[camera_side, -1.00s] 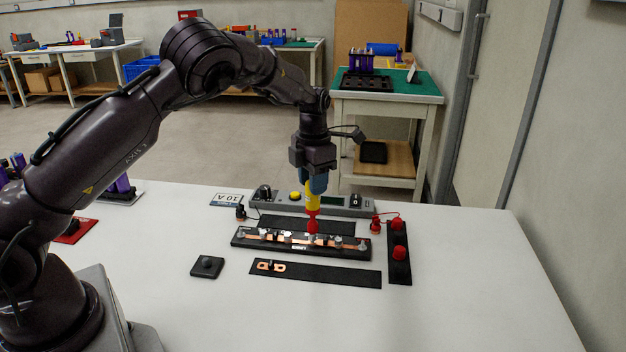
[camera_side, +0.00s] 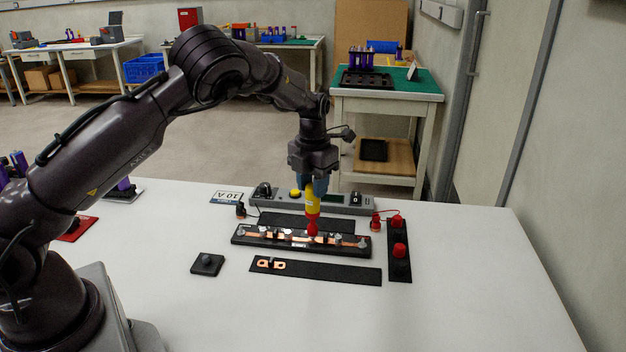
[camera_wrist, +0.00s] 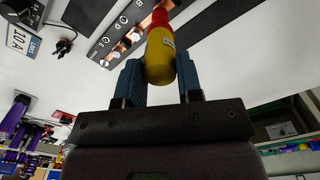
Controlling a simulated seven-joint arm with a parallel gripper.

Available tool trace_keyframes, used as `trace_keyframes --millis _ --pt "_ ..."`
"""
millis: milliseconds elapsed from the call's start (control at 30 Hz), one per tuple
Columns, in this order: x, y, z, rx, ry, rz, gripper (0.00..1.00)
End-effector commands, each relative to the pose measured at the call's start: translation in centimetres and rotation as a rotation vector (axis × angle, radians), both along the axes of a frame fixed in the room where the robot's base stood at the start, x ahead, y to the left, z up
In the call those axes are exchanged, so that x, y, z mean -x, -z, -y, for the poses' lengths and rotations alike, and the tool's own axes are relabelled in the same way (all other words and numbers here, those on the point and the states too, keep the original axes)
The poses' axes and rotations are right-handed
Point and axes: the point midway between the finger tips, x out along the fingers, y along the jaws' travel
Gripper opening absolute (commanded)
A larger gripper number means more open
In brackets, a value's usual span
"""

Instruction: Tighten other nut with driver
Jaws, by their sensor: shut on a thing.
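My gripper (camera_side: 313,184) is shut on the driver (camera_side: 312,208), which has a yellow body and a red lower end. The driver is upright, its red tip down at the busbar block (camera_side: 262,245), right of the block's middle. The wrist view also shows the driver (camera_wrist: 160,58) between the blue fingers (camera_wrist: 160,82). The block is long and black, with copper busbars (camera_side: 272,236) and several silver nuts along its top. The nut under the driver is hidden, so I cannot tell whether the tip is seated on it.
A black strip (camera_side: 335,274) with copper pieces lies in front of the block. A small black holder (camera_side: 207,264) stands at left. A black bar with red knobs (camera_side: 399,262) is at right. A grey meter unit (camera_side: 345,203) is behind.

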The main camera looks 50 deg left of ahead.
Motion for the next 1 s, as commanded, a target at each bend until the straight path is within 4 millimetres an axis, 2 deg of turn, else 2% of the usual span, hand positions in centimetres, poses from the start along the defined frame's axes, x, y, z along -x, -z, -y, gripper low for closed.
trace_keyframes --millis 700,767,1000 --pt "-0.02 0.39 0.05 0.0 0.013 0.0 0.0" --pt "-0.03 0.39 0.02 0.0 0.058 0.001 0.0" --pt "-0.01 0.47 0.05 0.0 0.428 0.001 0.0"
